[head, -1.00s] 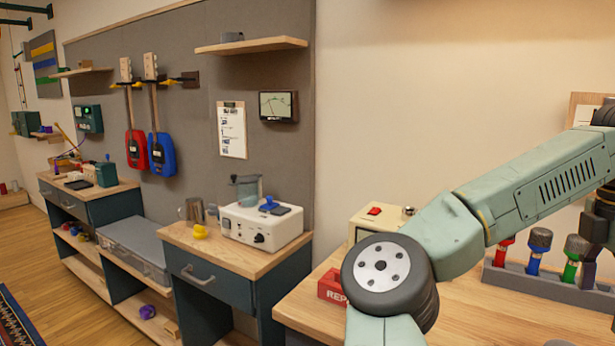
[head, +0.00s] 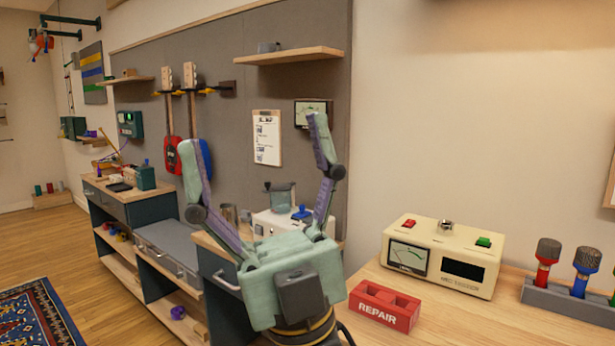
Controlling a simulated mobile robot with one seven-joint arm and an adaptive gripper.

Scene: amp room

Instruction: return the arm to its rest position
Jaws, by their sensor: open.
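My gripper (head: 257,133) is in the middle of the head view, pointing up, with its two fingers spread wide and nothing between them. Its pale green palm is low in the picture, and the rest of my arm below it is out of frame. It stands in front of the white device (head: 280,222) and the dark drawer cabinet, hiding parts of both. The right fingertip overlaps the wall meter (head: 305,108) in the picture. I cannot tell how far the gripper is from the furniture behind it.
At right, a wooden bench (head: 465,320) bears a cream meter box (head: 442,257), a red REPAIR box (head: 384,306) and a microphone rack (head: 570,305). Two guitars (head: 187,150) hang on the grey panel. A shelf (head: 287,56) is above. Open floor (head: 75,251) lies at left.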

